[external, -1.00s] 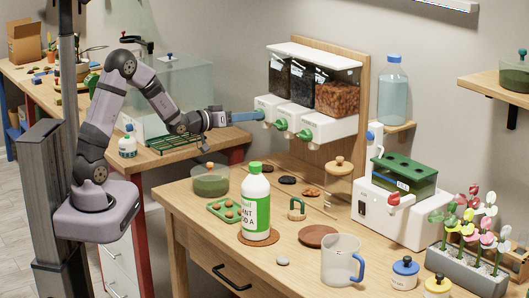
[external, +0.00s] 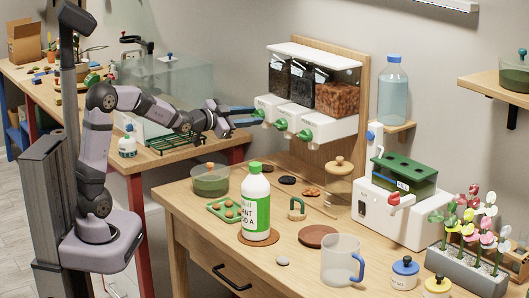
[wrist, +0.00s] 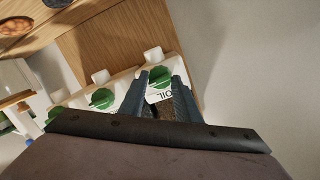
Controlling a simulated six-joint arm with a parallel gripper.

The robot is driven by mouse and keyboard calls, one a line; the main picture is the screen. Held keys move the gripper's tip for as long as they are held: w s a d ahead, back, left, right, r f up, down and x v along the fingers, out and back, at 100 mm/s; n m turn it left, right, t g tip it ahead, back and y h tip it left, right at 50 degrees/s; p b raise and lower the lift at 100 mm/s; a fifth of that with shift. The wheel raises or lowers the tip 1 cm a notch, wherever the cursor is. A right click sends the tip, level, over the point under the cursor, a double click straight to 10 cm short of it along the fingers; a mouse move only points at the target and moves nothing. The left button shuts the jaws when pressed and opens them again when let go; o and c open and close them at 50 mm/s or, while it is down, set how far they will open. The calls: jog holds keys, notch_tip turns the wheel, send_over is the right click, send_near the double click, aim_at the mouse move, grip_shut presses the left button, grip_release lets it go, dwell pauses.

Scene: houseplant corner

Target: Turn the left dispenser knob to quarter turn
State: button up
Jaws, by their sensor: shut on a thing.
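The left dispenser knob (external: 259,114) is green and sits on the front of the leftmost white dispenser block, under a bin of dark material. In the wrist view the knob (wrist: 160,77) shows between my two blue fingers, above a label partly reading "OIL". My gripper (external: 255,115) reaches it from the left, with its fingertips at the knob. In the wrist view my gripper (wrist: 160,80) has one finger on each side of the knob and is shut on it. The fingers hide part of the knob's sides, and its exact angle is hard to read.
The middle knob (external: 281,124) and right knob (external: 305,134) sit close by on the same row. Below, the table holds a white-green bottle (external: 256,205), a green bowl (external: 210,181) and a clear jug (external: 340,260). The air left of the dispenser is open.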

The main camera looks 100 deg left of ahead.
jog(key=shift+m, duration=0.3)
dwell(0.4)
jog(key=o, duration=1)
jog(key=shift+b, duration=0.3)
jog(key=v, duration=0.7)
jog(key=shift+s+d+b, duration=0.15)
jog(key=shift+b, duration=0.15)
